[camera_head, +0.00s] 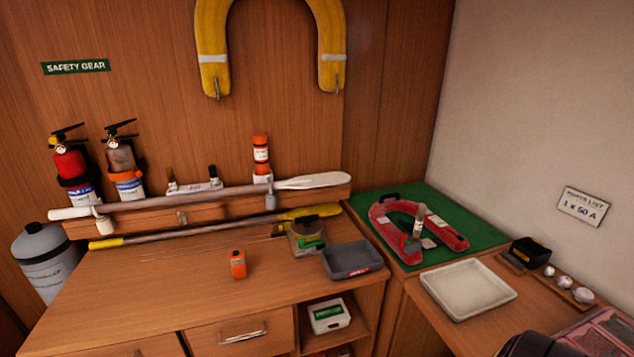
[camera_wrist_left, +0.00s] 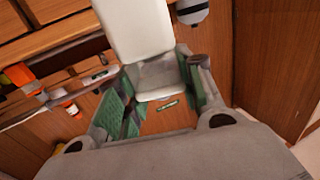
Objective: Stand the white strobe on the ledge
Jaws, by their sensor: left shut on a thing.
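My left gripper (camera_wrist_left: 155,95) shows in the left wrist view, its green-padded fingers closed on a pale white object, which appears to be the white strobe (camera_wrist_left: 135,25). The strobe has a long white body and a greyer section between the fingers; part of it is cut off by the top of the picture. Neither this gripper nor the strobe shows in the head view. The ledge (camera_head: 235,208) is a wooden shelf along the back wall. An orange-and-white cylinder (camera_head: 261,160) stands on it near its right half.
A white-bladed paddle (camera_head: 318,181) lies along the ledge's front. Two extinguishers (camera_head: 70,165) (camera_head: 122,160) stand at its left. A yellow-ended pole (camera_head: 150,236), an orange box (camera_head: 238,264) and a grey tray (camera_head: 352,260) are on the counter below. The counter's left front is clear.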

